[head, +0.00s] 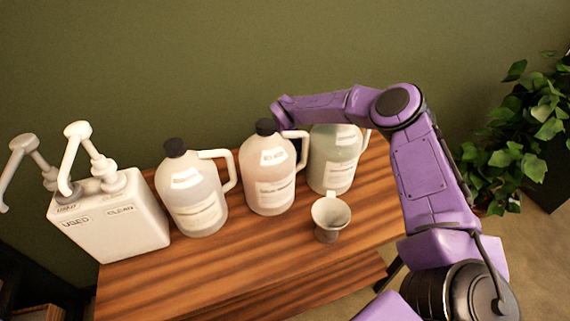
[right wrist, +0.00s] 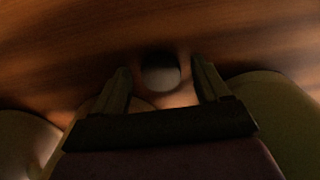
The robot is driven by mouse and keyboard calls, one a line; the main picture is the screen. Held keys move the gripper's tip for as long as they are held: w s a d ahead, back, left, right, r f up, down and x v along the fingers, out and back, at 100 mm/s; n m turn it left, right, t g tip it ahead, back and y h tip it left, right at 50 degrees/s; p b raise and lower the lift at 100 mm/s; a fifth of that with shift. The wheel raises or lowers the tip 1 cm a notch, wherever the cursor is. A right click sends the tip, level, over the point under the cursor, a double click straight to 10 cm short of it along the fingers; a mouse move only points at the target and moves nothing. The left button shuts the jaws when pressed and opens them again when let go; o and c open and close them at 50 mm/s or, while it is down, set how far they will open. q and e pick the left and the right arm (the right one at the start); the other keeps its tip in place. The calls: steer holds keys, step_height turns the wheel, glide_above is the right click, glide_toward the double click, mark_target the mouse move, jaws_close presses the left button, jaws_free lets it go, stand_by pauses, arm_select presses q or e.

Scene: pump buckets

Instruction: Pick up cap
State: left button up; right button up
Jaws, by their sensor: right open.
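A small round grey piece that looks like the cap (right wrist: 162,77) is on or just above the wood in the right wrist view. My right gripper (right wrist: 162,72) is open, with one finger on each side of the cap; I cannot tell if they touch it. In the head view my right arm (head: 330,104) reaches behind the jugs, and its fingers are hidden there. The left jug (head: 192,195) and middle jug (head: 270,180) wear black caps. The green jug's (head: 333,160) top is hidden by my arm. My left gripper is out of view.
The jugs stand in a row on a striped wooden table (head: 240,260). A white two-pump container (head: 125,230) stands left. A plant (head: 525,130) is at the right; the front table strip is mostly clear.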

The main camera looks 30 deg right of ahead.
steer(key=c, duration=1.1)
steer(key=shift+r, duration=0.15)
